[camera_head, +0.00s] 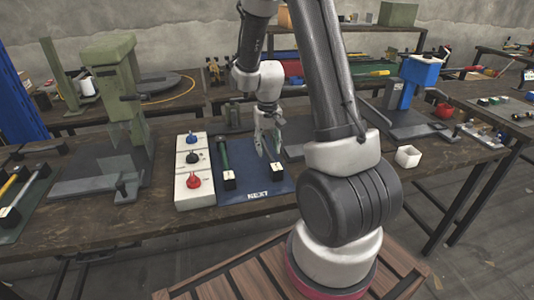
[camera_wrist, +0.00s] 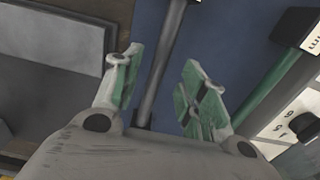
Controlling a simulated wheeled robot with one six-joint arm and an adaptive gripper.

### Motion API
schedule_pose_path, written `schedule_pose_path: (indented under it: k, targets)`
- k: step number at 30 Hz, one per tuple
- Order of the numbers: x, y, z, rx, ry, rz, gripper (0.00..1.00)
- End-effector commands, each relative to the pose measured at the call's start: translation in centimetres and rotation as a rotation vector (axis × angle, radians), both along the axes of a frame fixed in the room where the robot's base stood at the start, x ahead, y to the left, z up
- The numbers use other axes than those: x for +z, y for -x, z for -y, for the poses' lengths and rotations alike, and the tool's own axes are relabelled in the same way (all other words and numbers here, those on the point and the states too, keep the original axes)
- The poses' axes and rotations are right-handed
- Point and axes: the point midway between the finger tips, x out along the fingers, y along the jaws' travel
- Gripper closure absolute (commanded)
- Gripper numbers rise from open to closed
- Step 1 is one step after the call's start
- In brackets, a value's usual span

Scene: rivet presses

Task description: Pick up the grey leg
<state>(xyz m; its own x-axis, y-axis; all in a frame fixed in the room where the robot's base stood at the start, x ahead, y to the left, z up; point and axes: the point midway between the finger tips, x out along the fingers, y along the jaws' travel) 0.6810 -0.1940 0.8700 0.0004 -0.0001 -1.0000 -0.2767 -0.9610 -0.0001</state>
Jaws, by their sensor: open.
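The grey leg is a thin grey rod lying on the blue mat (camera_head: 252,188) marked NEXT. In the wrist view the grey leg (camera_wrist: 161,65) runs between my two fingers, nearer the left one, with a gap to the right one. In the head view its black end block (camera_head: 277,171) shows at the front, while my fingers partly hide the rod. My gripper (camera_head: 268,150) is open and points down over the leg. In the wrist view my gripper (camera_wrist: 160,75) shows its green-padded fingers spread. I cannot tell the exact height above the mat.
A green leg (camera_head: 224,155) lies left of the grey one on the mat. Left of the mat is a white panel (camera_head: 181,193) with blue, black and red knobs. A green press (camera_head: 118,85) stands at left, a blue press (camera_head: 420,70) at right. A white cup (camera_head: 407,157) stands at the bench's right.

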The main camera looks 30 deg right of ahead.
Motion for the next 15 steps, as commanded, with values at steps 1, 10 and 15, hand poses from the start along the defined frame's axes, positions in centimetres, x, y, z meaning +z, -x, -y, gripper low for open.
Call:
schedule_pose_path:
  k: [1,10,15]
  targets:
    - [-1.0,0.0,0.2,-0.001,0.0,-0.005,0.58]
    - [-3.6,-0.1,0.2,0.0,0.0,-0.001,0.58]
    - [-3.6,-0.1,0.2,0.0,0.0,0.0,0.6]
